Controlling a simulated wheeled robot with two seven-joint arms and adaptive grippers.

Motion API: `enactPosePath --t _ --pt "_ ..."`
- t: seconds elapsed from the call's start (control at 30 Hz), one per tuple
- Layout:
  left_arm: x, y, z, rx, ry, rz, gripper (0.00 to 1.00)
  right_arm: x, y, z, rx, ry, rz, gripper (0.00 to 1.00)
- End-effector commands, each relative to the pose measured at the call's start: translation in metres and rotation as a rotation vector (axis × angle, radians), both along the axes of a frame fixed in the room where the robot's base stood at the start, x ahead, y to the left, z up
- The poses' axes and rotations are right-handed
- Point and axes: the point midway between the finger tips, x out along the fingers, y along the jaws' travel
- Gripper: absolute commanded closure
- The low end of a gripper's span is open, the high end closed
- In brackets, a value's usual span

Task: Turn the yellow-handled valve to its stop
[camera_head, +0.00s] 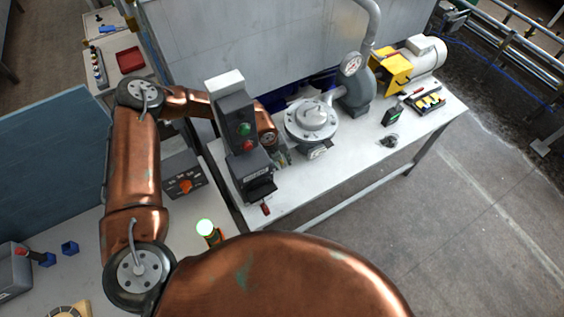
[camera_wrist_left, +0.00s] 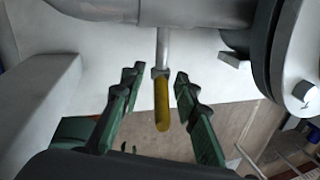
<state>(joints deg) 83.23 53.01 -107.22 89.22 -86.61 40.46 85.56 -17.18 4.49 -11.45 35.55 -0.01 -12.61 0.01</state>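The valve's yellow handle (camera_wrist_left: 162,104) is in the left wrist view, on a thin grey metal stem (camera_wrist_left: 163,48) that runs up to a grey pipe (camera_wrist_left: 195,12). My left gripper (camera_wrist_left: 160,73) is open, with one green-padded finger on each side of the handle. Gaps show between the handle and both fingers, so I see no contact. In the head view my left gripper (camera_head: 283,157) is mostly hidden behind a dark control box, beside a grey flanged housing. The yellow handle cannot be made out there. My right gripper is not in view.
The dark control box (camera_head: 236,125) with green and red buttons stands close to my left wrist. The grey flanged housing (camera_head: 312,118) and a pump with a gauge (camera_head: 353,85) stand on the white bench (camera_head: 345,168). A yellow-guarded motor (camera_head: 402,68) is farther right.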

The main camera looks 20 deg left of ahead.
Motion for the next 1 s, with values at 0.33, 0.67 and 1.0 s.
enactPosePath --t 0.33,0.67,1.0 --pt "0.001 -0.001 0.008 -0.002 -0.001 0.000 0.71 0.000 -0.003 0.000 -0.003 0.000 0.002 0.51" --pt "0.001 0.000 0.066 -0.002 -0.002 0.001 0.71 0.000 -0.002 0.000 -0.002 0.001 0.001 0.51" --pt "0.000 0.000 0.100 0.000 0.000 0.000 0.71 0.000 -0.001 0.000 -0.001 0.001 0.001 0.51"
